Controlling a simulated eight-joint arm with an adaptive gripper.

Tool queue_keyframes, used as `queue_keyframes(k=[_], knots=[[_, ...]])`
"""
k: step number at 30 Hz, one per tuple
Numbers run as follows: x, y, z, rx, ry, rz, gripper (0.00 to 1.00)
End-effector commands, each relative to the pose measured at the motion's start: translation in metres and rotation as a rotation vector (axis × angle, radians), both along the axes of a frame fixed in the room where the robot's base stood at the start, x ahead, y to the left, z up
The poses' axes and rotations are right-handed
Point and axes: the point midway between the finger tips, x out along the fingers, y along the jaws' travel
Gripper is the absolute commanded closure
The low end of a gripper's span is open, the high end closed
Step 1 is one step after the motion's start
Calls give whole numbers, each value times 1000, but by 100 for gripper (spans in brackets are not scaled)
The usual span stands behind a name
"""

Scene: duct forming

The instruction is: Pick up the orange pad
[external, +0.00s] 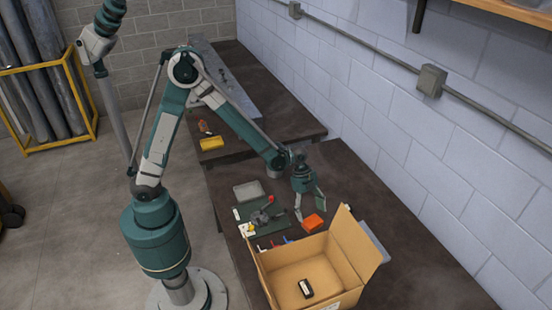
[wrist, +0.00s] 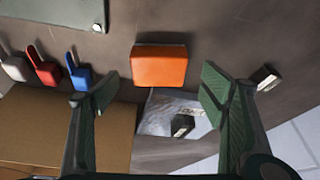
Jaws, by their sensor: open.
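The orange pad (external: 313,221) lies on the dark bench, just behind the open cardboard box. In the wrist view the orange pad (wrist: 160,66) is a rounded block ahead of the fingers, between their lines. My gripper (external: 309,207) hangs above the bench beside the pad in the external view. In the wrist view my gripper (wrist: 158,90) has its two green fingers wide apart, with nothing between them. The pad looks clear of both fingers.
The cardboard box (external: 268,262), flaps up, holds a small black item (external: 306,288). Red (wrist: 45,70) and blue (wrist: 77,70) handled tools lie left of the pad. A clear bag (wrist: 160,112) lies near it. A green board (external: 265,222) with a clamp is left.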

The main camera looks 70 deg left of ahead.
Motion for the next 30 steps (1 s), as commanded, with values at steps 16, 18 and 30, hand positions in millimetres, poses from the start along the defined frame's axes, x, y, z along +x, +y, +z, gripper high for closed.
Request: queue_keyframes(k=[16,18,30], knots=[[1,-14,-29,0,1,0,29],[2,-16,-35,0,1,0,29],[3,-21,-48,0,0,0,29]])
